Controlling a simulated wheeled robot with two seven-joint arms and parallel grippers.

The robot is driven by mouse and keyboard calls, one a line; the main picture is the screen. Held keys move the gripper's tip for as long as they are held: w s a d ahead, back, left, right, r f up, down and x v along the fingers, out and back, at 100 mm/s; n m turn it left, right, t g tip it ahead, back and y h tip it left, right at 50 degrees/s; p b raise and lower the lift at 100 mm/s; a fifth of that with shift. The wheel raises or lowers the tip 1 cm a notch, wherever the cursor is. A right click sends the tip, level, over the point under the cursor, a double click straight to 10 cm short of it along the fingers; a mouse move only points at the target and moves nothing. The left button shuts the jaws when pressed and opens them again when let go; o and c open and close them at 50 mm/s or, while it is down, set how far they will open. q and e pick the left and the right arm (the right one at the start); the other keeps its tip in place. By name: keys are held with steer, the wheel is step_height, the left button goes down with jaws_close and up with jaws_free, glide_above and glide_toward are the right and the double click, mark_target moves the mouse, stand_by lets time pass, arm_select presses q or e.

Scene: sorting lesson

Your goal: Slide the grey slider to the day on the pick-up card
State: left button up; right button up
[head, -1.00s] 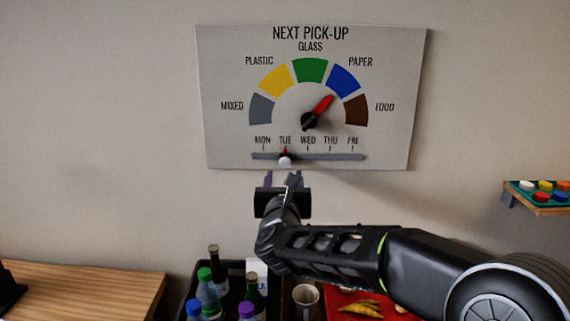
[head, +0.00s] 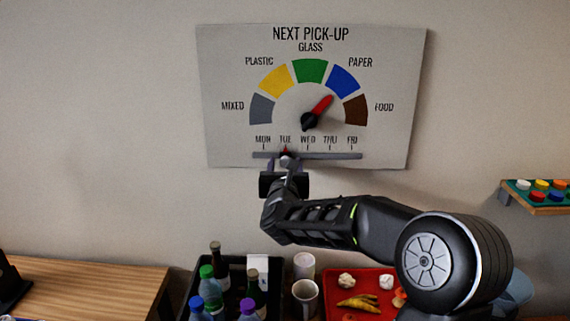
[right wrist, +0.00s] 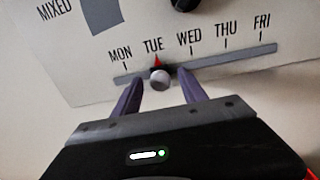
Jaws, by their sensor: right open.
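The pick-up board (head: 225,60) hangs on the wall with a dial whose red pointer (head: 322,105) aims between blue PAPER and brown FOOD, nearer PAPER. Below it, the grey slider track (head: 335,156) runs under MON to FRI. The slider knob (right wrist: 160,79), a pale round knob with a red marker, stands at TUE. My right gripper (head: 285,165) is at the track; in the right wrist view its open fingers (right wrist: 162,88) stand on either side of the knob, not closed on it. The pick-up card cannot be made out. My left gripper is not in view.
A black crate (head: 232,263) with several bottles stands below the board. A red tray (head: 335,285) with food scraps and a cup (head: 305,292) are beside it. A wooden table (head: 90,285) is at left, a small shelf with coloured buttons (head: 538,208) at right.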

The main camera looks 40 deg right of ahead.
steer(key=shift+c, duration=0.2)
jaws_close()
stand_by(1.1)
